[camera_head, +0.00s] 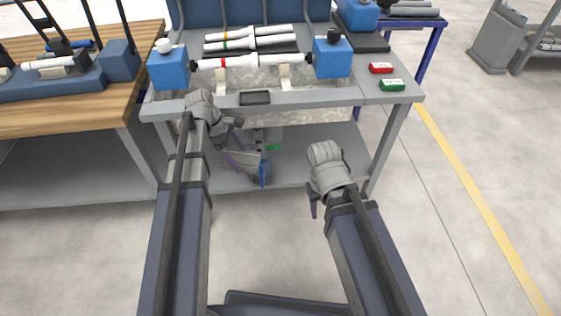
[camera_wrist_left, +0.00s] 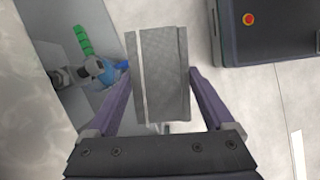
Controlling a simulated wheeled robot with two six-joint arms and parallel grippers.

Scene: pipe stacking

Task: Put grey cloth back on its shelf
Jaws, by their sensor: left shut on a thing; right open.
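The grey cloth (camera_wrist_left: 165,75) is a folded, textured rectangle between the two purple fingers of my left gripper (camera_wrist_left: 160,78) in the left wrist view. The gripper is shut on it. In the head view my left gripper (camera_head: 235,151) is below the front edge of the middle bench, in front of its lower shelf (camera_head: 335,150). The cloth is hard to make out there. My right gripper (camera_head: 314,203) is open and empty, pointing down in front of the bench at right. Its fingers are partly hidden by its wrist.
Blue clamp blocks (camera_head: 168,70) hold a pipe on the bench top. A blue tool (camera_wrist_left: 105,70) and green coil (camera_wrist_left: 82,40) are near the left gripper. A bench leg (camera_head: 387,150) stands at right.

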